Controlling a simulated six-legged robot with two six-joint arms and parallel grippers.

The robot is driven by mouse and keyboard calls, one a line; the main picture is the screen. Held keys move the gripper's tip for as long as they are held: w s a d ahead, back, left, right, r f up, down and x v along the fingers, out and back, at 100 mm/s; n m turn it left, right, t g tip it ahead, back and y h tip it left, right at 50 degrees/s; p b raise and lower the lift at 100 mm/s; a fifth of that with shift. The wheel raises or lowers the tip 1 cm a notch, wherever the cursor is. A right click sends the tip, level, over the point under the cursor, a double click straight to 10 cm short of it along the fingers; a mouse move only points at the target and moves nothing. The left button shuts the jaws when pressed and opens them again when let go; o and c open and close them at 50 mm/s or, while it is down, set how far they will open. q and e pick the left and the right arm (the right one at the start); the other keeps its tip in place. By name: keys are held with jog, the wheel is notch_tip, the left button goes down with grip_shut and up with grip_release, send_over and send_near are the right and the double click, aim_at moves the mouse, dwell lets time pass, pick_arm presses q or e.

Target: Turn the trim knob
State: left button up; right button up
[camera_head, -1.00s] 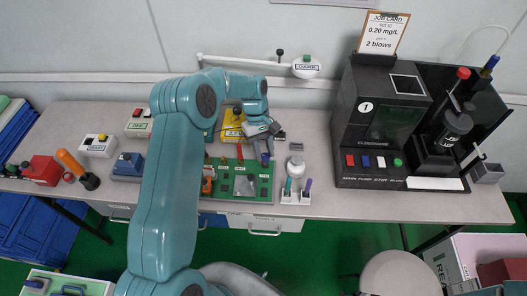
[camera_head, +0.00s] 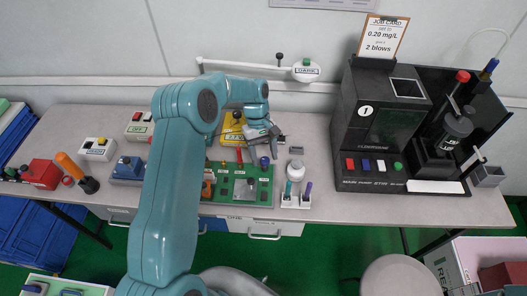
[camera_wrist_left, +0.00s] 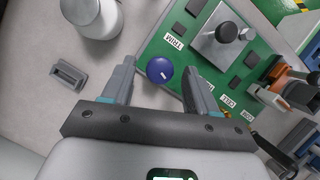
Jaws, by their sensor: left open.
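The trim knob is a round blue knob (camera_wrist_left: 160,70) with a white pointer mark, on a green board beside a TRIM label (camera_wrist_left: 173,40). In the head view the knob (camera_head: 264,162) sits near the board's upper right corner. My left gripper (camera_head: 272,147) is above it, fingers pointing down. In the left wrist view the two fingers of the left gripper (camera_wrist_left: 158,82) are open, one on each side of the knob, with visible gaps; I cannot tell whether the tips reach its height. My right gripper is not in view.
The green board (camera_head: 225,184) carries a metal plate and orange parts. A white bottle (camera_head: 295,170) and pen holder (camera_head: 296,201) stand to its right. A black machine (camera_head: 372,125) is farther right. Coloured button boxes are at left. The table front between bottle and machine is clear.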

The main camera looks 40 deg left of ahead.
pick_arm(q)
jog(key=v, duration=1.6)
jog(key=shift+p, duration=0.3)
jog(key=shift+r, duration=0.15)
